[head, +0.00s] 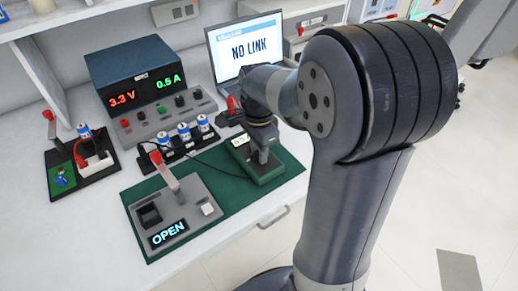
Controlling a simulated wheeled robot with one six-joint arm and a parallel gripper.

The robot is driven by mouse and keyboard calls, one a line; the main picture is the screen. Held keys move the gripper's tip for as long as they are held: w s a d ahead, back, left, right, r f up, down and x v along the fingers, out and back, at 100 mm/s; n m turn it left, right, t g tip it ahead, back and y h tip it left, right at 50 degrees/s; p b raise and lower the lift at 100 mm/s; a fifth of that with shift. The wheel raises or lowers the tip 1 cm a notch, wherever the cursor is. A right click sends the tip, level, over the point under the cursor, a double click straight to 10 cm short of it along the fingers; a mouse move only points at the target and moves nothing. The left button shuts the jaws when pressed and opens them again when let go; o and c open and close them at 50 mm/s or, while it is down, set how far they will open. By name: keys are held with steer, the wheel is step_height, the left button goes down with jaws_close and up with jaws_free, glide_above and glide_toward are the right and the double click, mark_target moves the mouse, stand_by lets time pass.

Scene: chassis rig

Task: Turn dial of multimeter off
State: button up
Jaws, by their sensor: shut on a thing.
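The multimeter (275,174) is a dark green box with a small lit display (240,142), lying on the green mat beside the laptop. My gripper (263,160) points down over the middle of the multimeter, its fingers on the spot of the dial. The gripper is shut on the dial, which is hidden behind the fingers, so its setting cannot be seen. The display is partly covered by my gripper, and its digits are too small to read surely.
A power supply (135,77) reads 3.3 V and 0.5 A. A laptop (247,45) shows NO LINK. A grey switch box (176,215) with a red-tipped lever reads OPEN. Blue-white cylinders (185,134) stand behind the mat. A cable runs near the multimeter.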

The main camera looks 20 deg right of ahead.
steer(key=shift+c, duration=0.9)
